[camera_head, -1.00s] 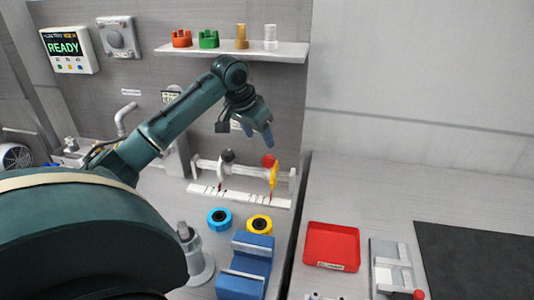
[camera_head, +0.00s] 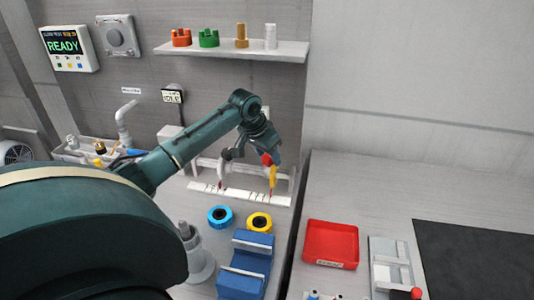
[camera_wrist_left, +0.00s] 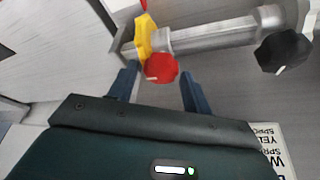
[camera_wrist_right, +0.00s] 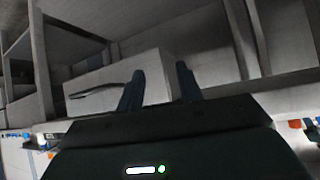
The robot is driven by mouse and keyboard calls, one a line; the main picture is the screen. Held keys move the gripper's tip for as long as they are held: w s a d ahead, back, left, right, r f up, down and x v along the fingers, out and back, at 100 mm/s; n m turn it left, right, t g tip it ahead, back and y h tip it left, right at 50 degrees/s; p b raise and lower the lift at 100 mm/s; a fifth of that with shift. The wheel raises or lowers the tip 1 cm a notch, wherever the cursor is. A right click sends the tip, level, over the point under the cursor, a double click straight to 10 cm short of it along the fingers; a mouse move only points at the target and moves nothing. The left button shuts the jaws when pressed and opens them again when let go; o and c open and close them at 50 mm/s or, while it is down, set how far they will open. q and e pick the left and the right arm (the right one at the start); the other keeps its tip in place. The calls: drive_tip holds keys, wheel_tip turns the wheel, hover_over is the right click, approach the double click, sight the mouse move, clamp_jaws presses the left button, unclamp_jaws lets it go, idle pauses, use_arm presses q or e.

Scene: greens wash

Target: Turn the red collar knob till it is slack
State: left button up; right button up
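The red collar knob (camera_wrist_left: 161,68) sits on a pale rail beside a yellow collar piece (camera_wrist_left: 144,35) in the left wrist view. In the head view the red knob (camera_head: 267,159) shows just by my left gripper (camera_head: 273,151), with the yellow piece (camera_head: 273,176) below it. My left gripper (camera_wrist_left: 160,82) is open, with one finger on each side of the red knob; I cannot tell whether either touches it. A black knob (camera_wrist_left: 284,50) is farther right along the rail. My right gripper (camera_wrist_right: 159,82) is open and empty, away from the rail.
A white marked strip (camera_head: 240,195) lies in front of the rail. Blue ring (camera_head: 220,216), yellow ring (camera_head: 259,222) and a blue block (camera_head: 245,265) stand nearer. A shelf (camera_head: 232,50) hangs above. A red tray (camera_head: 331,244) is at right.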

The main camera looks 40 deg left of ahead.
use_arm(q)
drive_tip(key=c, duration=0.8)
drive_tip(key=shift+o, duration=0.2)
drive_tip(key=m+h, duration=0.1)
drive_tip(key=m, duration=0.4)
drive_tip(key=shift+a+h, duration=0.15)
drive_tip(key=shift+h, duration=0.25)
drive_tip(key=m+g+h, duration=0.1)
drive_tip(key=m, duration=0.4)
drive_tip(key=shift+w+a+r+m+g+h, duration=0.1)
drive_tip(key=shift+w+m+g+h, duration=0.05)
drive_tip(key=shift+m+g+h, duration=0.2)
drive_tip(key=o, duration=1)
